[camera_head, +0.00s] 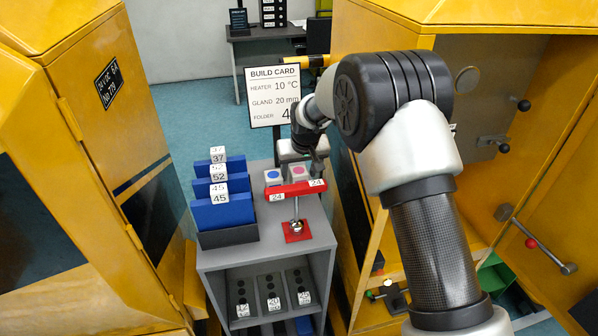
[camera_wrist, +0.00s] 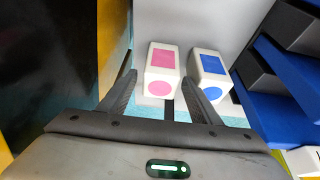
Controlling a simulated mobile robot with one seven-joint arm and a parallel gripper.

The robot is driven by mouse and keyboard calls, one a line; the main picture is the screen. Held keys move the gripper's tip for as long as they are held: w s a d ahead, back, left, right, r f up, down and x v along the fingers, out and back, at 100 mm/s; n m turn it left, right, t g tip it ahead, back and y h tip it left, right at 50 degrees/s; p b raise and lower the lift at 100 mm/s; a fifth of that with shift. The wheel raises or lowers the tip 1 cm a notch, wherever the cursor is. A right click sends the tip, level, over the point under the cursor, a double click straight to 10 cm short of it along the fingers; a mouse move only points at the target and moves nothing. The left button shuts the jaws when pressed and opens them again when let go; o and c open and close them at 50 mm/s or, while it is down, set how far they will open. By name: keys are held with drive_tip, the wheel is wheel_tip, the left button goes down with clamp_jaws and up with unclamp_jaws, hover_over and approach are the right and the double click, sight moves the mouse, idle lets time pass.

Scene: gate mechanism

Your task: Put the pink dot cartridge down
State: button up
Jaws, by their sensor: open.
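My gripper (camera_wrist: 159,80) is open, with one finger on each side of the pink dot cartridge's near end. In the head view my gripper (camera_head: 316,164) is just right of it and partly hidden by my arm.
Blue folders (camera_head: 222,214) in a dark rack stand on the cabinet's left. A build card sign (camera_head: 273,96) stands behind. Yellow machines (camera_head: 115,110) flank the cabinet. Black items with number labels sit on the cabinet's lower shelf (camera_head: 262,264).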

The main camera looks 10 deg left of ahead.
drive_tip(key=v, duration=1.2)
